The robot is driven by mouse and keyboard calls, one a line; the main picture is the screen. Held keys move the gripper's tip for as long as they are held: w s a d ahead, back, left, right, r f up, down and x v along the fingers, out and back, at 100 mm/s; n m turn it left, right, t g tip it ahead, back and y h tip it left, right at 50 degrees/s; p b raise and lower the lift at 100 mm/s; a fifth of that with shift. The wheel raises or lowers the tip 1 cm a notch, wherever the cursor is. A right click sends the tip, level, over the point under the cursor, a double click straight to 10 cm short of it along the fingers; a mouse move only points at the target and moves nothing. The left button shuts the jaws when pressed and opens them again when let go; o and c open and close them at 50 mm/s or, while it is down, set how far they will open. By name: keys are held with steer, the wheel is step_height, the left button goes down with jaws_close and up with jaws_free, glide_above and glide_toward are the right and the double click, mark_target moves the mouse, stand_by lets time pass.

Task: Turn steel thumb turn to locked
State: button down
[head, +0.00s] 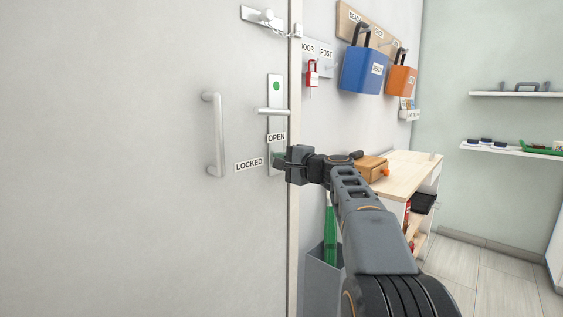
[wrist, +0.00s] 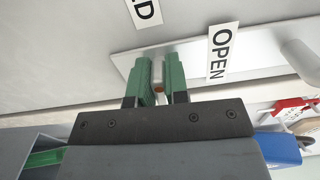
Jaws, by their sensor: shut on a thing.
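The steel thumb turn (wrist: 158,70) is a small piece between my green fingertips in the wrist view. It sits low on the lock plate (head: 274,97), and my gripper hides it in the head view. My gripper (head: 280,158) is shut on it, and its fingers also show in the wrist view (wrist: 158,76). The OPEN label (head: 276,137) is just above the gripper on the plate. The LOCKED label (head: 249,164) is on the door to its left. Which way the thumb turn points is hard to tell.
A lever handle (head: 272,111) and a green dot (head: 277,86) are higher on the plate. A pull handle (head: 214,134) is to the left, and a chain latch (head: 263,17) is above. Right of the door are blue (head: 361,71) and orange (head: 400,80) hanging padlocks and a wooden table (head: 405,166).

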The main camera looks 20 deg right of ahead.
steer(key=c, duration=1.1)
jaws_free()
steer(key=p+v, duration=0.1)
steer(key=v, duration=1.2)
steer(key=shift+s+d+p, duration=0.2)
steer(key=shift+s+p, duration=0.1)
steer(key=shift+s, duration=0.05)
